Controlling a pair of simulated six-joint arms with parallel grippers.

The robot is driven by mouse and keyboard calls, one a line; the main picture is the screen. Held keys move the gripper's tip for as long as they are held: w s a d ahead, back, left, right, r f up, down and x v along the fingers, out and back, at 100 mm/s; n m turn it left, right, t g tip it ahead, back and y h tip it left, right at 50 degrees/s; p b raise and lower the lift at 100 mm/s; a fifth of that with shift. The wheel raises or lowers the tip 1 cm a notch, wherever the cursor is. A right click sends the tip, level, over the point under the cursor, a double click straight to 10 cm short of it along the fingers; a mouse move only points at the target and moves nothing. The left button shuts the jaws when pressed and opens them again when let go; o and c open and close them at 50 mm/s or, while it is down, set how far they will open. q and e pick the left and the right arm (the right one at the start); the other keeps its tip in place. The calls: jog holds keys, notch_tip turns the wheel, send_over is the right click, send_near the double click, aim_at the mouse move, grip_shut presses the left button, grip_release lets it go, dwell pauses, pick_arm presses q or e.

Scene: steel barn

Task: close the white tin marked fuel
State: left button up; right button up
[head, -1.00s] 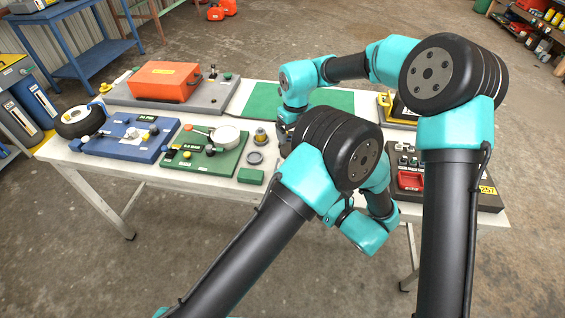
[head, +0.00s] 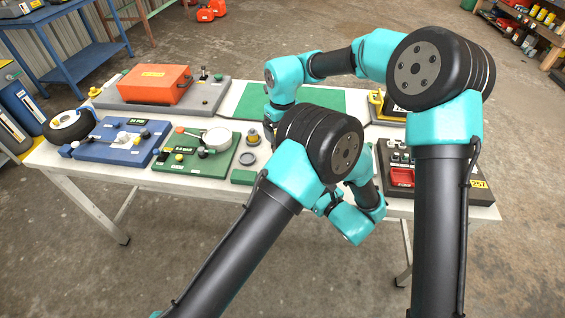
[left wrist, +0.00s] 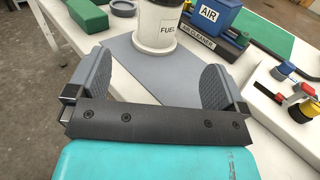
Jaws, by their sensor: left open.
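The white tin (left wrist: 155,28) marked FUEL stands upright on a grey board (left wrist: 130,60) at the top of the left wrist view. A dark band shows near its top, which the picture edge cuts off, so I cannot tell how its lid sits. My left gripper (left wrist: 155,80) is open and empty, its two grey fingers apart, with the tin beyond and between them. In the head view my left arm hides the tin and the left gripper. The end of my right arm is partly hidden behind the left elbow, and its fingers cannot be made out.
A green block (head: 243,177) and a grey ring (head: 248,158) lie to the left. A black board with a red tray (head: 401,177) is at the right.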

pick_arm(q)
jog(key=x, duration=1.4)
jog(key=shift+w+a, duration=0.25)
jog(key=shift+w, duration=0.05)
jog(key=c, duration=1.5)
jog(key=shift+c, duration=1.6)
pick_arm(e)
jog(key=n, duration=0.4)
jog(key=shift+r, duration=0.1)
jog(key=n, duration=0.9)
jog(key=shift+r, duration=0.1)
jog(key=n, duration=0.5)
